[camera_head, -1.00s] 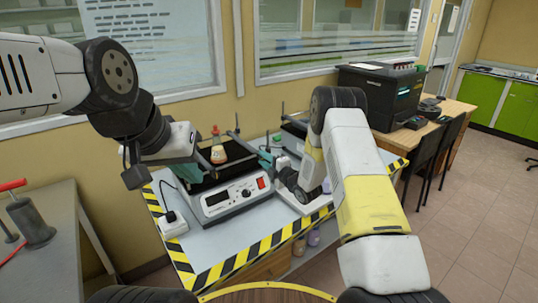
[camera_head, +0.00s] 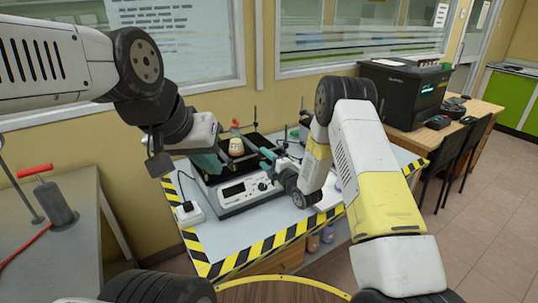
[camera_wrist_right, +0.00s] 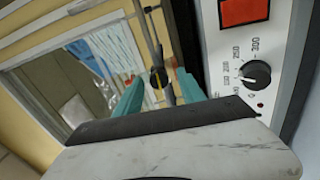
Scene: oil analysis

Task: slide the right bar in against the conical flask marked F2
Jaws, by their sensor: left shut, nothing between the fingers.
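The conical flask (camera_head: 236,146), with orange liquid and a reddish top, stands upright on the dark platform of the white shaker (camera_head: 246,191). Its F2 mark is too small to read. My left gripper (camera_head: 216,164) is shut and empty, just left of the flask. My right gripper (camera_head: 267,154) is to the right of the flask, over the shaker's right side. In the right wrist view its teal fingers (camera_wrist_right: 159,80) are apart, with a thin bar with a dark knob (camera_wrist_right: 157,78) between them. Whether they touch it is unclear. In the head view the right bar is mostly hidden.
A white power socket (camera_head: 189,213) sits on the left of the striped-edge table (camera_head: 275,240). A black machine (camera_head: 404,93) stands on a wooden desk at right.

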